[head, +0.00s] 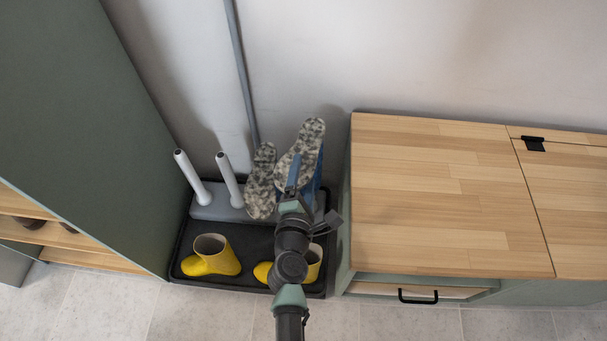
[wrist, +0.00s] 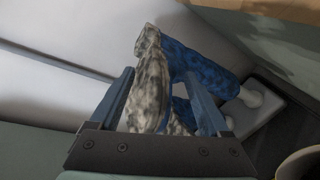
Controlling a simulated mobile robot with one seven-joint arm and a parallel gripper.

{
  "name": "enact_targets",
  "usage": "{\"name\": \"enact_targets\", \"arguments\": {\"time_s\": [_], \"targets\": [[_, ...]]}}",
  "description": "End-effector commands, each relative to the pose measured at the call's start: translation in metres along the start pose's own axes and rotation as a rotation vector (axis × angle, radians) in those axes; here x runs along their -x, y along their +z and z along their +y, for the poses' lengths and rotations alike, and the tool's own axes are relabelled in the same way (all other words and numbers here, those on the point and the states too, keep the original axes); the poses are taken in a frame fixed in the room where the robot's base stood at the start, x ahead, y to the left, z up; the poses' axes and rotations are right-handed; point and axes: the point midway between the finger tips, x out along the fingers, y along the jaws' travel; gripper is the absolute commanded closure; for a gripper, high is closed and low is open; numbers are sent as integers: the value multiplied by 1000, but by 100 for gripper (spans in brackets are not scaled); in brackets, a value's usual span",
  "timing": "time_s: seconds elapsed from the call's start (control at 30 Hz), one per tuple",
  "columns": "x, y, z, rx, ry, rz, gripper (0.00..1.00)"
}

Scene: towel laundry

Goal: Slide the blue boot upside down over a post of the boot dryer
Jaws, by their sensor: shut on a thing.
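The blue boot (head: 318,175) is upside down at the right end of the boot dryer (head: 213,207), its mottled grey sole facing up. My gripper (head: 293,172) is shut on it. In the wrist view a mottled sole (wrist: 150,80) lies between the two fingers, with a blue shaft (wrist: 205,70) beyond. That shaft runs down towards a pale post base (wrist: 250,97). How far the post is inside is hidden. A second boot with a mottled sole (head: 262,180) is upside down just left of it. Two pale posts (head: 228,178) at the left stand bare.
The dryer stands in a black tray (head: 250,240) with yellow boots (head: 212,256) in front. A wood-topped cabinet (head: 440,190) is close on the right. A green cabinet (head: 80,120) stands left. A grey pipe (head: 242,75) runs down the wall behind.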

Motion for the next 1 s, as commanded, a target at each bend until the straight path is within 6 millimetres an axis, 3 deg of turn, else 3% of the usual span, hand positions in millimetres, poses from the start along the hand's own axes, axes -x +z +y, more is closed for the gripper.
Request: {"name": "enact_targets", "arguments": {"time_s": [0.7, 1.0], "targets": [[-13, -24, -52, 0, 4, -1, 100], [-16, -30, -63, 0, 4, -1, 100]]}}
